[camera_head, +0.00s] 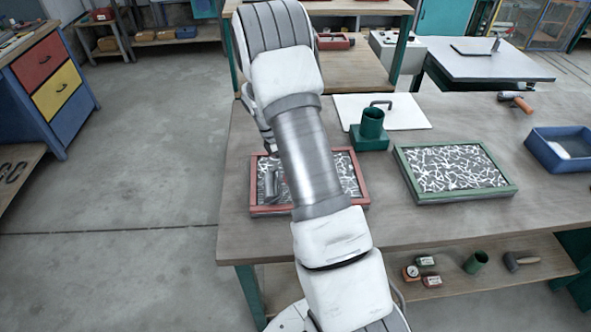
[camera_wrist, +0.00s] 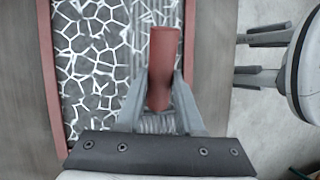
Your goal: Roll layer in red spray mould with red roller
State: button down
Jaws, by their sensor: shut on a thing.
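The red mould (camera_head: 266,211) lies on the workbench with a grey layer and a white fibre web inside. In the wrist view its red rim (camera_wrist: 47,90) runs along the left. My gripper (camera_wrist: 160,85) is shut on the red handle of the red roller (camera_wrist: 163,55). The ribbed grey roller head (camera_wrist: 157,123) is over the layer, near its right side; whether it touches is unclear. The web (camera_wrist: 92,60) left of the roller shows open cells; a strip beyond the roller looks finer and streaked. In the head view my arm hides much of the mould.
A green mould (camera_head: 410,185) with similar white web lies to the right. A green holder (camera_head: 372,125) stands behind, beside a white board (camera_head: 407,110). A blue tray (camera_head: 548,155) is at the far right. The lower shelf holds small items.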

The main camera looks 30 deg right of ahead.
jog(key=s+d, duration=0.5)
jog(key=d, duration=0.5)
jog(key=s+d+p, duration=0.1)
jog(key=s+d, duration=0.4)
jog(key=d, duration=0.5)
jog(key=shift+d+p, duration=0.25)
jog(key=shift+p, duration=0.05)
dwell(1.1)
notch_tip(320, 180, up, 7)
jog(key=p, duration=0.5)
dwell(0.5)
